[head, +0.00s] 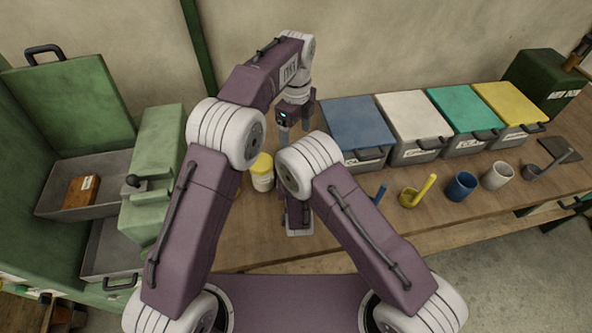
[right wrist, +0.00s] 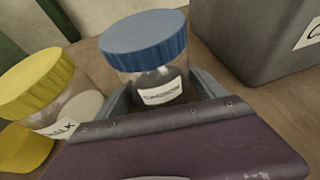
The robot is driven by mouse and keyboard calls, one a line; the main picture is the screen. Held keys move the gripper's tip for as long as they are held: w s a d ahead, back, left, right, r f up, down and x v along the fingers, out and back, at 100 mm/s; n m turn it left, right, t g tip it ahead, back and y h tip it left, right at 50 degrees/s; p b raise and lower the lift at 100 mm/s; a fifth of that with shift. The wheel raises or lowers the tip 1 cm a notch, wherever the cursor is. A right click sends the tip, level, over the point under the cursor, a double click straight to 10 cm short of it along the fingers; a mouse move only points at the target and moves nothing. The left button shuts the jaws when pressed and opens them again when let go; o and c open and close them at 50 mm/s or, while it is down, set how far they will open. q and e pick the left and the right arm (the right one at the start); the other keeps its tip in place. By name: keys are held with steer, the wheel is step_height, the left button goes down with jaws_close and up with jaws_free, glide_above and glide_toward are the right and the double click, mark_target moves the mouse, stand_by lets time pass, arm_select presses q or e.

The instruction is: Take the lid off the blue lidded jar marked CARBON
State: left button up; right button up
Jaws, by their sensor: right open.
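The blue-lidded jar (right wrist: 150,62) stands upright in the right wrist view, its blue lid (right wrist: 143,38) on. It has clear walls, dark contents and a white label with blurred print. My right gripper (right wrist: 163,94) is open, with a finger on each side of the jar's body below the lid; I cannot tell whether they touch it. In the head view this jar and my right fingers are hidden behind my right arm. My left gripper (head: 295,127) is open and empty in the head view, above the back of the bench.
A yellow-lidded jar (head: 262,172), labelled like CHALK, stands close left of the blue-lidded jar. A yellow round thing (right wrist: 24,148) lies beside it. Lidded bins (head: 357,130) line the back right; cups and scoops (head: 461,186) stand before them. Green cases with trays (head: 60,192) are at left.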

arm_select(q)
steer(key=shift+w, duration=0.1)
arm_select(e)
steer(key=shift+w, duration=0.1)
arm_select(q)
steer(key=shift+f, duration=0.1)
arm_select(e)
steer(key=shift+f, duration=0.1)
steer(key=c, duration=0.4)
jaws_close()
arm_select(q)
step_height(320, 180, down, 8)
steer(key=shift+r, duration=0.1)
